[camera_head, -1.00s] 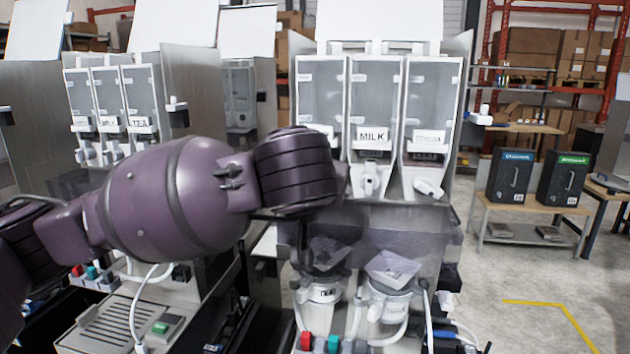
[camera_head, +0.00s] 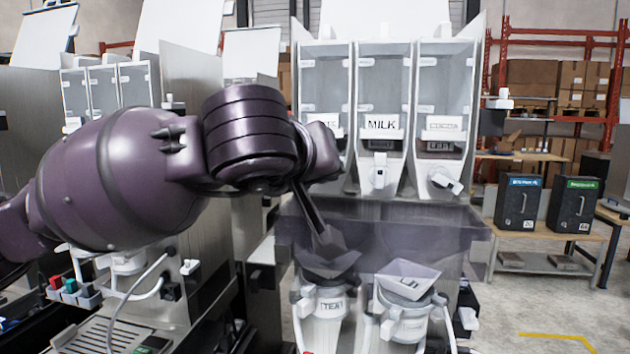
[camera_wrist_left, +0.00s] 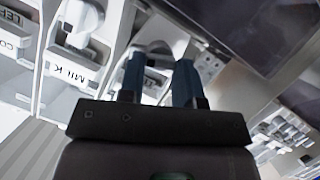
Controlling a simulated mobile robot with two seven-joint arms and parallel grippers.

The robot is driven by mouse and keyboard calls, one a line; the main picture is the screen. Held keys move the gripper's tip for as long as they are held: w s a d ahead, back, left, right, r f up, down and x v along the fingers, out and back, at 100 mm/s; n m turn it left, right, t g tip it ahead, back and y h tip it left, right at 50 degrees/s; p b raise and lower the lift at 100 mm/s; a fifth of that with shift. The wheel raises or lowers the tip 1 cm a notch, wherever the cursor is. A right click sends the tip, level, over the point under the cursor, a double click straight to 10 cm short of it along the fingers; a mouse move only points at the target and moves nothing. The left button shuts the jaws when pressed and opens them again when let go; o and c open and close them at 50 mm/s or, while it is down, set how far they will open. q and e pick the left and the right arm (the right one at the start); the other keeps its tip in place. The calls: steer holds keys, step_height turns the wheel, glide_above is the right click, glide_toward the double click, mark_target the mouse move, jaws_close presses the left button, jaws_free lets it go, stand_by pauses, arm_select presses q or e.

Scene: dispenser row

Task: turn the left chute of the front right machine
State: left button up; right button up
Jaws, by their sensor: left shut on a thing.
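The front right machine (camera_head: 383,75) has three clear canisters, with a white chute under each visible one. The middle chute (camera_head: 379,172) under the MILK label and the right chute (camera_head: 440,182) under the COCOA label show in the head view. The left chute is hidden there behind my left wrist. In the left wrist view my left gripper (camera_wrist_left: 160,75) has its two blue fingers on either side of the white left chute (camera_wrist_left: 156,82), shut on it. The middle chute (camera_wrist_left: 83,22) is beside it there. My right gripper is in neither view.
Another dispenser machine (camera_head: 108,90) stands at the left. Two black boxes (camera_head: 520,203) sit on a wooden bench at the right. Floor is free there.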

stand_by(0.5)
arm_select(q)
steer(key=o, duration=0.9)
steer(key=v, duration=1)
steer(key=shift+s+a+r, duration=0.15)
steer(key=shift+s+a, duration=0.05)
steer(key=shift+s, duration=0.15)
